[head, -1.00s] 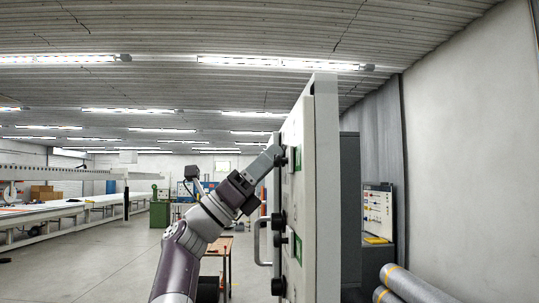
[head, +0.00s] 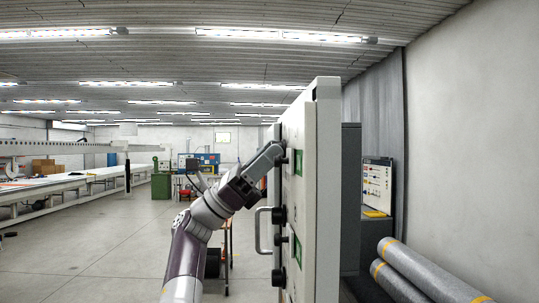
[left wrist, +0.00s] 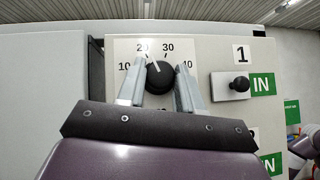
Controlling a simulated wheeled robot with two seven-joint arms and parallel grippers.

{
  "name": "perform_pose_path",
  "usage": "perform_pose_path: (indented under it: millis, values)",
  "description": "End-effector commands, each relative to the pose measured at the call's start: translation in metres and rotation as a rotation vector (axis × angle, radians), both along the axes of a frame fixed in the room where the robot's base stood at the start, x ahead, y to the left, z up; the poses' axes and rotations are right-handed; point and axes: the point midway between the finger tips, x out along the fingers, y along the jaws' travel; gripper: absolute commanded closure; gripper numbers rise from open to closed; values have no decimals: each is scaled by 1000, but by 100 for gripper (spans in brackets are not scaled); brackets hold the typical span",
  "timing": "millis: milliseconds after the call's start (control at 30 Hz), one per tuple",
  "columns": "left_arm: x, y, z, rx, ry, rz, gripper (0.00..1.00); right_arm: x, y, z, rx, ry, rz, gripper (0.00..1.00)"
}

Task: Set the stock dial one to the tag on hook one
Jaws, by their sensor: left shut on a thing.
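The black stock dial (left wrist: 160,77) sits on a white plate with the numbers 10, 20, 30 and 40 in the left wrist view. Its white mark points up and slightly left, between 20 and 30, nearer 20. My left gripper (left wrist: 161,88) has a finger on each side of the dial and is shut on it. In the head view my left gripper (head: 279,153) reaches the upper part of the cabinet's front, seen edge-on, and the dial face is hidden. No tag on hook one can be read. My right gripper is in neither view.
The pale cabinet (head: 325,190) stands upright, with a handle (head: 259,231) and black knobs (head: 278,216) below my gripper. Right of the dial are a label "1", a black knob (left wrist: 240,84) and a green IN sign. Grey rolls (head: 425,270) lie at right. Floor at left is clear.

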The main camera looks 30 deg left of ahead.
Motion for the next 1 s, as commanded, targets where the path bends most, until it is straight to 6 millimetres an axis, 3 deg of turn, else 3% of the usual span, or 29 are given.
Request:
perform_pose_path:
  millis: [133,167,233,567,800,1000]
  values:
    - [-2,1,3,-5,-3,2,95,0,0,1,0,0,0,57]
    - [-2,1,3,-5,-3,2,61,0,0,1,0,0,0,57]
    - [-1,1,3,-5,-2,1,39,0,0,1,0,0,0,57]
    - [-1,3,-3,-3,0,1,39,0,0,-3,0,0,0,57]
    - [-15,41,-46,-5,2,4,39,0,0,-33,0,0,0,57]
    - [-28,74,-76,-6,0,3,39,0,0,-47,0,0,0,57]
